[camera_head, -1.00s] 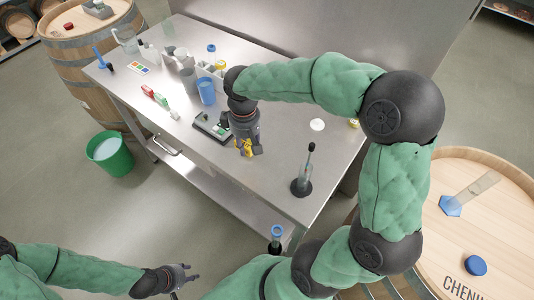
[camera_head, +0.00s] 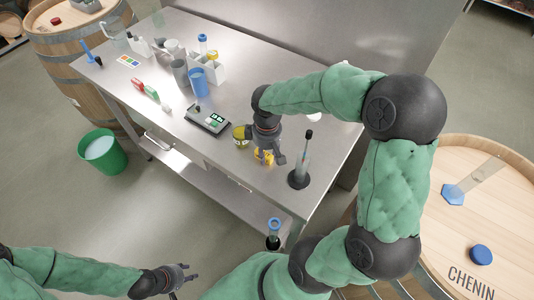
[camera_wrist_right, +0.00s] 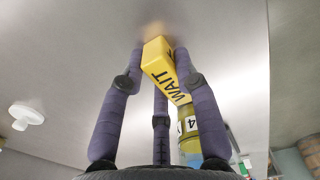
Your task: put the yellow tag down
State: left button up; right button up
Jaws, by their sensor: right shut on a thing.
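The yellow tag (camera_head: 263,157) is in my right gripper (camera_head: 267,150), over the front right part of the steel table. In the right wrist view the tag (camera_wrist_right: 160,66) is a yellow block reading "WAIT", pinched between the fingers of the gripper (camera_wrist_right: 163,72). Its far end is close to the steel surface, with a faint yellow reflection there; I cannot tell if it touches. A yellow-green jar (camera_head: 240,136) stands just left of the gripper; in the wrist view the jar (camera_wrist_right: 208,130) shows a "4" label. My left gripper (camera_head: 180,277) is empty and open, low in front of the table.
A dark stand with an upright tube (camera_head: 300,172) is close right of my right gripper. A black scale (camera_head: 208,119) lies to the left. A blue cup (camera_head: 199,84) and other vessels stand farther back. Bare steel (camera_head: 235,163) shows in front of the jar.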

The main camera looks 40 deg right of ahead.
aim_at(267, 153)
jog(key=shift+r, duration=0.1)
jog(key=o, duration=1)
jog(key=shift+o, duration=0.2)
notch_tip(267, 153, up, 12)
jog(key=p, duration=0.3)
jog(key=shift+p, duration=0.3)
